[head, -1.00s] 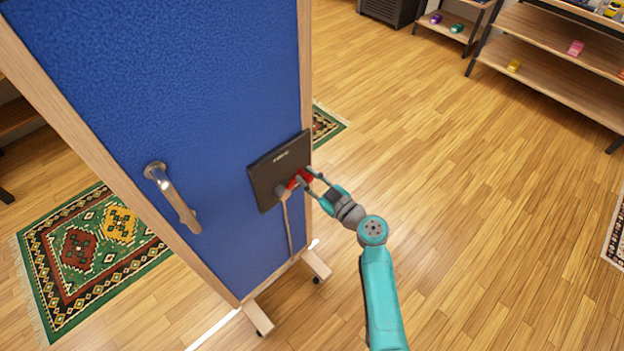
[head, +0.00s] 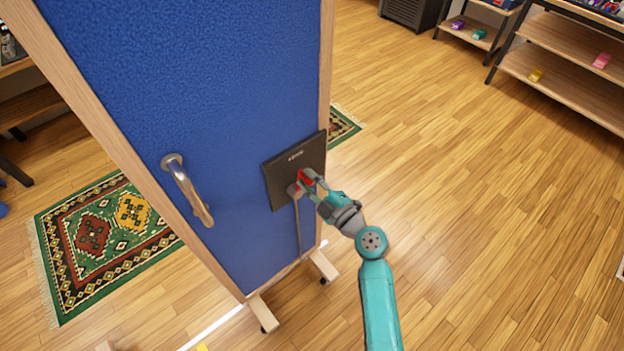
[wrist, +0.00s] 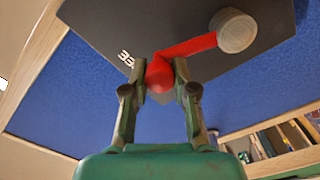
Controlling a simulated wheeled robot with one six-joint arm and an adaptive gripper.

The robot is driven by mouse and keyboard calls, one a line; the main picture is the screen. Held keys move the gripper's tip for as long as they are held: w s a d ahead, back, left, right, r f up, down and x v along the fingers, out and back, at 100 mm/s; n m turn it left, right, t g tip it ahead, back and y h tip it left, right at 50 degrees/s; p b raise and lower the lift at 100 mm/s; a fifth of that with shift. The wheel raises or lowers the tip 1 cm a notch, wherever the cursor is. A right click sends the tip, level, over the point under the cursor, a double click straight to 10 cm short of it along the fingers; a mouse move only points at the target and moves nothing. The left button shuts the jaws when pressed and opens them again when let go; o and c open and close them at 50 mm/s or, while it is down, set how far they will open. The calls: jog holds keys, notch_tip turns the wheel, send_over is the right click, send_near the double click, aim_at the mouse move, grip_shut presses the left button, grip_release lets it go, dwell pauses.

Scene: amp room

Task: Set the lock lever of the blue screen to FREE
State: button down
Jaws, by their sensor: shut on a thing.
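The blue screen (head: 215,110) stands upright in a wooden frame in the head view. A dark plate (head: 283,165) is fixed low on its right side, with small white lettering too small to read there. The red lock lever (head: 305,176) sits on the plate with a round grey hub. In the wrist view the red lever (wrist: 190,48) runs from the hub (wrist: 233,31) to a rounded red end. My gripper (wrist: 160,76) is shut on that end, which lies near partly hidden, upside-down white letters. My gripper (head: 312,180) covers part of the lever in the head view.
The screen's wooden feet (head: 263,314) have castors. A patterned rug (head: 100,240) lies at left. Shelves (head: 565,82) stand at the back right. The wooden floor at right is clear.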

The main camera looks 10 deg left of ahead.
jog(key=shift+s, duration=0.1)
dwell(0.3)
jog(key=c, duration=0.9)
grip_release()
jog(key=v, duration=1.2)
jog(key=shift+f, duration=0.1)
